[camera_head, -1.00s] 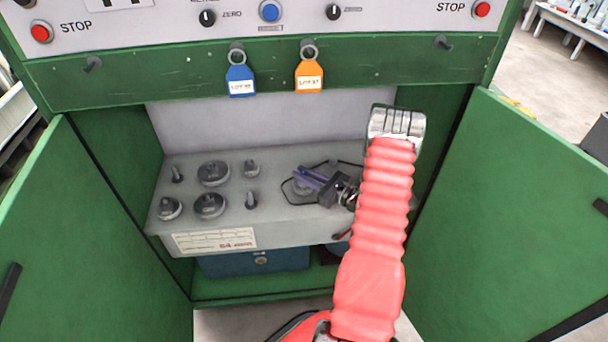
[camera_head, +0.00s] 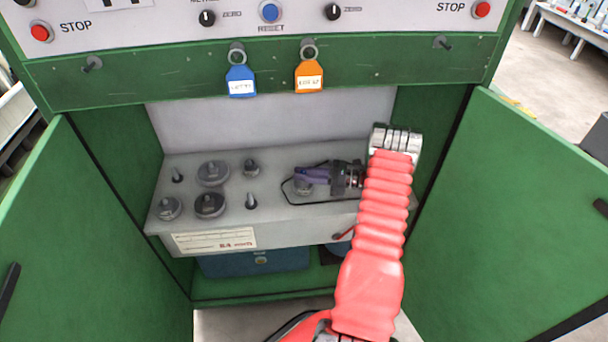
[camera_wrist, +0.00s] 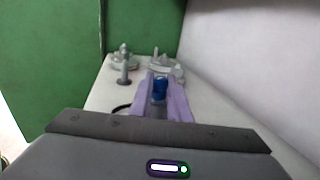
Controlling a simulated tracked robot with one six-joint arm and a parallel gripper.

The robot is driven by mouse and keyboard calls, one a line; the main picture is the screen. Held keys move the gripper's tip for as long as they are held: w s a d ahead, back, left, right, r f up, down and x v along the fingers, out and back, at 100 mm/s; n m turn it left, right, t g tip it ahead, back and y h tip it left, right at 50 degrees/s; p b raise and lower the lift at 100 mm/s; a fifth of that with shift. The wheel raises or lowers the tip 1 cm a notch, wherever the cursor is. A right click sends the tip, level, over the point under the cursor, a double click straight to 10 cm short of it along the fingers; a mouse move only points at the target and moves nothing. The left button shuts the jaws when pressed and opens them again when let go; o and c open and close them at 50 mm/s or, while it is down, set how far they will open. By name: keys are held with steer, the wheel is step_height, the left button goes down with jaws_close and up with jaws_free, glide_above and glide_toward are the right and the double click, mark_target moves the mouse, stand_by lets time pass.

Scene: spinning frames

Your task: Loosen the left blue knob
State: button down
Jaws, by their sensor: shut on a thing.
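My gripper (camera_head: 303,174) is over the right part of the grey shelf in the cabinet, its purple fingers pointing left. In the wrist view my gripper (camera_wrist: 160,90) is shut on a small blue knob (camera_wrist: 159,88), which sits between the two purple fingers. The knob's base is hidden by the fingers. In the head view the knob cannot be made out behind the fingers. No second blue knob shows, so I cannot tell from the frames which one this is.
Several grey weights (camera_head: 210,205) stand on the left of the shelf (camera_head: 280,220). A black cable lies beneath my gripper. Green doors (camera_head: 90,240) stand open on both sides. A blue tag (camera_head: 240,82) and an orange tag (camera_head: 309,77) hang above. A blue box (camera_head: 255,264) sits below.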

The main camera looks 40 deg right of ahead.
stand_by(0.4)
steer(key=c, duration=1.7)
jaws_free()
steer(key=shift+o, duration=0.2)
steer(key=shift+v, duration=3.7)
